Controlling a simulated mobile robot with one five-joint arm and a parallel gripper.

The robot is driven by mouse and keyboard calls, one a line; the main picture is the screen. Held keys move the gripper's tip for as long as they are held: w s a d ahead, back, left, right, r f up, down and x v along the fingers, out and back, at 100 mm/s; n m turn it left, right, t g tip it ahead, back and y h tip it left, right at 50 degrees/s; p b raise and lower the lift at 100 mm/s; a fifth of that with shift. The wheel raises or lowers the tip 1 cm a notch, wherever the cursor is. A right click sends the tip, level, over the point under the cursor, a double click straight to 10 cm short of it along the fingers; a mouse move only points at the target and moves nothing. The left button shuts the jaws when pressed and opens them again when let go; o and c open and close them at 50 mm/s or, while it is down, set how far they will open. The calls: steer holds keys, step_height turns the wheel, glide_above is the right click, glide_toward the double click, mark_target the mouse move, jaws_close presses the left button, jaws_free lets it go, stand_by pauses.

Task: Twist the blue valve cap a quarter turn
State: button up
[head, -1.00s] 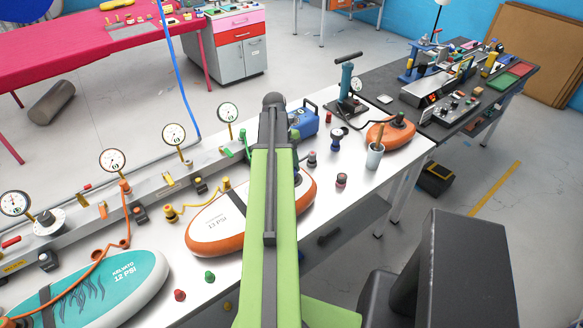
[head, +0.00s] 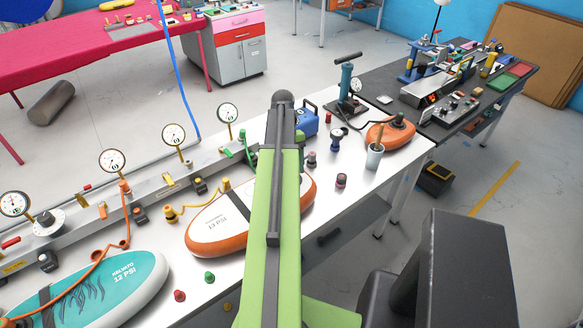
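My gripper's fingers do not show. The arm covers part of the orange-edged white board (head: 212,222).
Dark-and-red caps (head: 341,181), a grey cup (head: 374,158), an orange inflatable (head: 388,136), a blue box (head: 306,122) and the teal hand pump (head: 347,80) stand around the blue cap. Gauges (head: 174,135) line the back rail. The right front bench edge is clear.

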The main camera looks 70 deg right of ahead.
steer(key=p+v, duration=1.6)
steer(key=v, duration=0.1)
steer(key=shift+r+p, duration=0.15)
steer(key=shift+p, duration=0.15)
steer(key=shift+d, duration=0.1)
